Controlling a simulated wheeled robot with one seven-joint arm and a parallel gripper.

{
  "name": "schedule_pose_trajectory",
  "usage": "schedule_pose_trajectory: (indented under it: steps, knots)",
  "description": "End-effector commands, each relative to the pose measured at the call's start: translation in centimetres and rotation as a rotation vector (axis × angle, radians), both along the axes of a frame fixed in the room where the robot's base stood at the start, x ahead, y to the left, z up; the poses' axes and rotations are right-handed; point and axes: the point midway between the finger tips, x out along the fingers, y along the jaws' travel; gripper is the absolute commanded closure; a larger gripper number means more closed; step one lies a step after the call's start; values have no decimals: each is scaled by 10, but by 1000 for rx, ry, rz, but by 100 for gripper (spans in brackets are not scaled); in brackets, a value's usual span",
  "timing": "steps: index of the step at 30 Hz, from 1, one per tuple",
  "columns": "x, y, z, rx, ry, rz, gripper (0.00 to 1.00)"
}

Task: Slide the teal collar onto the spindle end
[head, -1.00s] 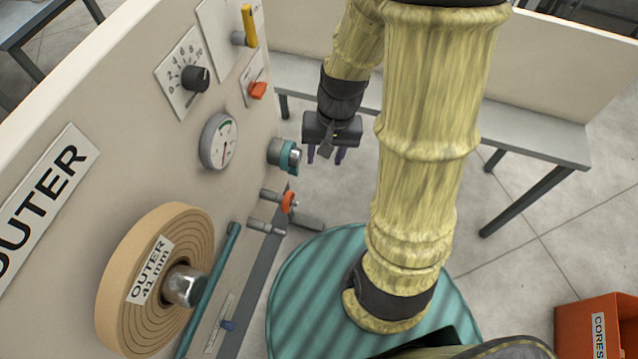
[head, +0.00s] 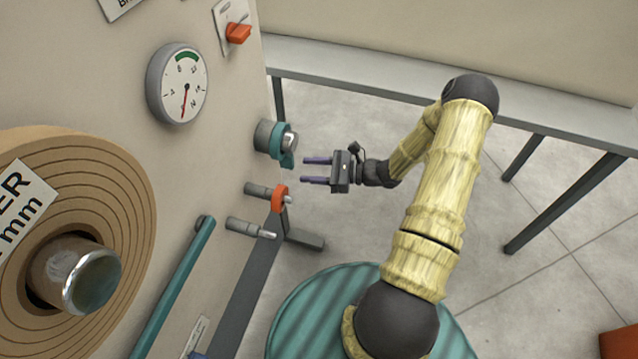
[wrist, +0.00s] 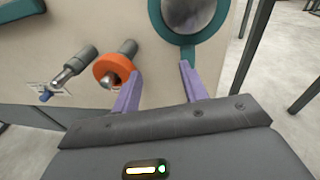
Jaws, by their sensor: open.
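The teal collar (head: 275,141) sits around the grey spindle end (head: 291,142), which sticks out from the machine's panel. In the wrist view the teal collar (wrist: 187,39) rings the round metal face (wrist: 186,12) at the top edge, partly cut off. How far on the collar sits, I cannot tell. My gripper (head: 305,170) is open and empty, its two purple fingers pointing left at the panel. It is to the right of the collar and slightly lower in the head view, apart from it. In the wrist view the fingertips (wrist: 160,72) are below the collar.
An orange collar (head: 279,198) is around a grey peg just below the spindle. A bare grey peg (head: 250,228) sits lower. A large brown roll (head: 110,190) and a teal bar (head: 180,285) are at left. A grey bench (head: 400,80) runs behind my arm.

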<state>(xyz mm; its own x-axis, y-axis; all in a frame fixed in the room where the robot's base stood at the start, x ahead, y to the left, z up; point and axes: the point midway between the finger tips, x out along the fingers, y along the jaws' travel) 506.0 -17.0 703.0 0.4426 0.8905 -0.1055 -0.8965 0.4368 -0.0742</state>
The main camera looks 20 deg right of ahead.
Motion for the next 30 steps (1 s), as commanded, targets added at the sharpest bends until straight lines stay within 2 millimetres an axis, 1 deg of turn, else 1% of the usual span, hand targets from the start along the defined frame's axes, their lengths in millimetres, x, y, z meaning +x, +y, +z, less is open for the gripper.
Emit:
schedule_pose_trajectory:
  steps: [1,4,7,15,22,30]
  knots:
    - [7,-9,-23,48,5,-60,56]
    - [17,-21,-34,110,9,-140,56]
    - [20,-25,-36,132,9,-170,56]
    - [20,-31,-34,132,9,-180,56]
    - [24,-22,-35,129,10,-173,56]
    - [38,0,-35,130,10,-168,56]
